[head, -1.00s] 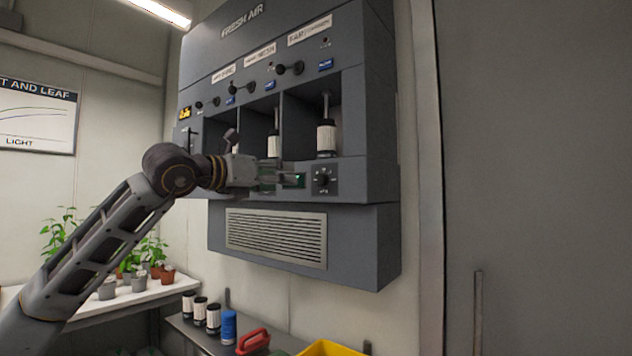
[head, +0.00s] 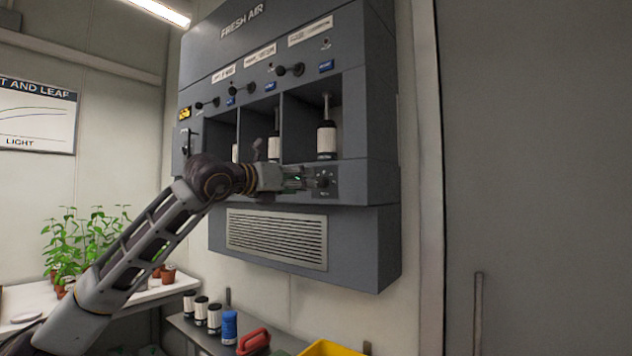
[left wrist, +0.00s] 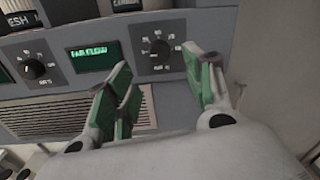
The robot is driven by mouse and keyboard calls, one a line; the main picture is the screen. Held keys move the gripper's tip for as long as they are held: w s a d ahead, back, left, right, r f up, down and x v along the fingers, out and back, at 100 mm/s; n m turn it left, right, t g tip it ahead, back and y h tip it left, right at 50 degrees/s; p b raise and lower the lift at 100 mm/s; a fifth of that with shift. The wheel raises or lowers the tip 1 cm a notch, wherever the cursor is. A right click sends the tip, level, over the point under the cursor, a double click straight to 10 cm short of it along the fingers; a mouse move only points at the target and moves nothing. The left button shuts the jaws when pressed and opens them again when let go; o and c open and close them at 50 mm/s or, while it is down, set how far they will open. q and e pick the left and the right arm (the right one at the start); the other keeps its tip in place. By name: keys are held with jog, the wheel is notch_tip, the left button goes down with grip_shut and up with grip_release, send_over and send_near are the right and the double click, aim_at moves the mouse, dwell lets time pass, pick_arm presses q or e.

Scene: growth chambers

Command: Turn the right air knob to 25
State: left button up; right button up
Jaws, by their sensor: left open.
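The right air knob (head: 323,180) is a small black dial on the lower right of the grey fresh air unit. In the left wrist view the knob (left wrist: 158,48) has white scale marks around it, too small to read surely. My left gripper (head: 303,178) is just left of the knob in the head view. In the left wrist view my left gripper (left wrist: 160,68) is open and empty, its green-padded fingers on either side of the knob's image. Whether they touch the knob I cannot tell. A green display (left wrist: 92,55) left of the knob reads "FAR FLOW". My right gripper is out of view.
Another black knob (left wrist: 34,68) sits left of the display. Bays with white canisters (head: 326,138) are above the dial panel, and a vent grille (head: 276,238) is below. A shelf with bottles, a red-handled item (head: 253,341) and a yellow bin (head: 330,348) stand lower down.

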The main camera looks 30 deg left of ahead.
aim_at(319, 182)
pick_arm(q)
jog(key=w, duration=0.3)
jog(key=w+p, duration=0.1)
jog(key=w, duration=0.1)
jog(key=shift+w+d+r, duration=0.1)
jog(key=shift+w+d, duration=0.25)
jog(key=shift+d, duration=0.05)
jog(key=shift+w+d, duration=0.1)
jog(key=shift+w, duration=0.7)
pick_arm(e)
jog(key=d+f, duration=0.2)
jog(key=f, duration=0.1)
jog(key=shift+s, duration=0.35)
pick_arm(q)
jog(key=c, duration=0.7)
jog(key=shift+c, duration=1.5)
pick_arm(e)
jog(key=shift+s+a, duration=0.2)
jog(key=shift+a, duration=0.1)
